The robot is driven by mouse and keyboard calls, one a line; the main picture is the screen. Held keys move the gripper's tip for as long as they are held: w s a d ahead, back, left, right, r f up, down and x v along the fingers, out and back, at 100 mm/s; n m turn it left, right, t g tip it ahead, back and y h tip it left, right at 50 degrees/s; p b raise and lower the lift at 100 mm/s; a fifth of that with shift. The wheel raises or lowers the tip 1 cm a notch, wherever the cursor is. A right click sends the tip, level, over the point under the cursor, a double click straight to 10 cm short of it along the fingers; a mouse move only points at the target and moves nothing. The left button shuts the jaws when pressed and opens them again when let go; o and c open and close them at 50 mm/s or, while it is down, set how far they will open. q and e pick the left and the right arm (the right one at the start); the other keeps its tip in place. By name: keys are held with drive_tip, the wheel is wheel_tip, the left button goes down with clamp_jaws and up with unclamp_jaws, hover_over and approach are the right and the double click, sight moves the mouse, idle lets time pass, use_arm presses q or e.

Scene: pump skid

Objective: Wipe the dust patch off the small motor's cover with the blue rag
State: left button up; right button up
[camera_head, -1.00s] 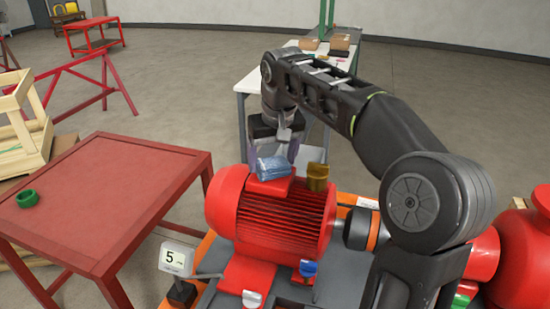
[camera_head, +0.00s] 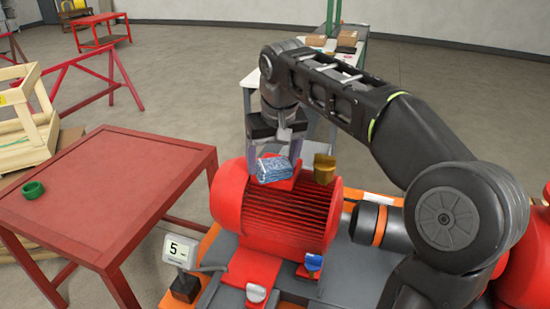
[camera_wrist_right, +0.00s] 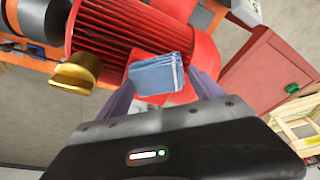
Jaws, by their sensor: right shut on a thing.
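The small red motor (camera_head: 285,218) with a finned body stands on the skid in the middle of the head view. The blue rag (camera_head: 273,169) is a folded pad at the red cover (camera_head: 285,184) on top of the motor. My right gripper (camera_head: 275,160) is shut on the rag, directly above the cover. In the right wrist view the rag (camera_wrist_right: 157,75) sits between the fingers, over the red cover (camera_wrist_right: 180,97). I cannot tell whether it presses on the cover. No dust patch shows; the rag and gripper hide part of the cover. My left gripper is not in view.
A small display reading 5 (camera_head: 179,251) stands at the front. A shaft coupling (camera_head: 380,226) lies right of the motor.

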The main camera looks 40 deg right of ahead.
drive_tip(key=shift+f, duration=0.15)
wheel_tip(320, 180, up, 4)
drive_tip(key=p, duration=0.3)
drive_tip(key=shift+p, duration=0.35)
drive_tip(key=shift+r, duration=1.15)
